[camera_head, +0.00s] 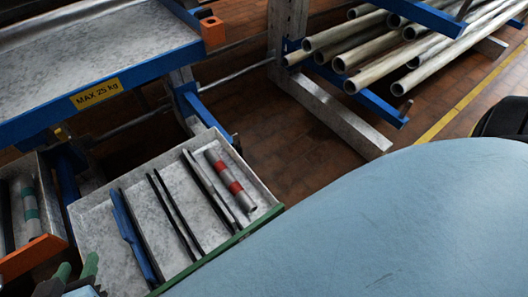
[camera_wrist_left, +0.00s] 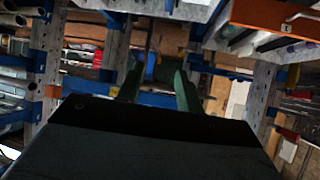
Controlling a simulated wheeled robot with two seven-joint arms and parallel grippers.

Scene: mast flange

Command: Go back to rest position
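My left gripper (camera_head: 76,270) shows at the lower left edge of the head view, with its two green fingertips apart. It stands in front of the grey tray (camera_head: 98,232), near the tray's left corner. In the left wrist view the green fingers of the left gripper (camera_wrist_left: 158,90) are spread, with nothing seen between them. My right gripper is not seen in either view.
The tray holds a blue tool (camera_head: 133,238), dark rods and a red-banded grey cylinder (camera_head: 230,182). A blue-edged shelf (camera_head: 100,50) hangs above. Pipes (camera_head: 385,50) lie on a rack behind. A large light-blue curved surface (camera_head: 390,225) fills the lower right.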

